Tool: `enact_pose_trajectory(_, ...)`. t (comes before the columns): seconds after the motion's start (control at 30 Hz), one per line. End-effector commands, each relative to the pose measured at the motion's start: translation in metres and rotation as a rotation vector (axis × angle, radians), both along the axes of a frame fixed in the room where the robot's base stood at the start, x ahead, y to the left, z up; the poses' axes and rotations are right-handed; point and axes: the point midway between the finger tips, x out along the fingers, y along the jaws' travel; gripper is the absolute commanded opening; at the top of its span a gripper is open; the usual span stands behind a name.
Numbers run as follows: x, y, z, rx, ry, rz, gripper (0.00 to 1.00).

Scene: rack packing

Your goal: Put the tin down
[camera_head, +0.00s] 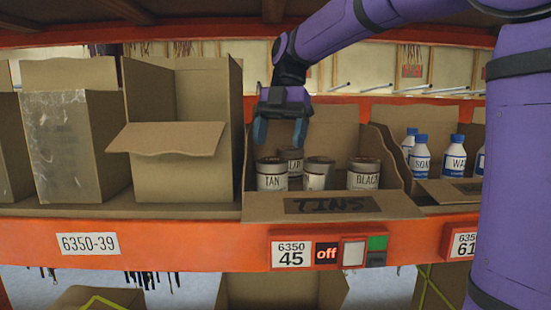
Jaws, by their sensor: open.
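Several tins stand upright in an open cardboard box (262,208) marked TINS. A tin labelled TAN (271,175) is at the left, a tin labelled BLACK (363,174) is at the right, and another tin (318,174) is between them. A further tin (292,160) stands behind, partly hidden. My gripper (280,133) points down above the left part of the box, with its two blue fingers apart. It is open and empty, just above the tins and apart from them, as far as this view shows.
An open empty-looking box (168,172) and a plastic-wrapped box (60,140) stand to the left. A box of white bottles (420,158) with blue caps stands to the right. The orange shelf beam (190,245) runs along the front. An upper shelf edge is overhead.

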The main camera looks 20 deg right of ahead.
Motion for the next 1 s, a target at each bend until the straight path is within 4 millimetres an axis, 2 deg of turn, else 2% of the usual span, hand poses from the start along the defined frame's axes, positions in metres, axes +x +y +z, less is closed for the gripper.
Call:
enact_pose_trajectory(0.13,0.008,-0.008,0.026,0.000,-0.002,0.001,0.78)
enact_pose_trajectory(0.33,0.013,-0.015,0.047,-0.001,-0.001,0.000,0.78)
enact_pose_trajectory(0.5,0.014,-0.017,0.053,-0.001,0.001,0.000,0.78)
enact_pose_trajectory(1.0,0.014,-0.017,0.053,-0.001,0.001,0.000,0.78)
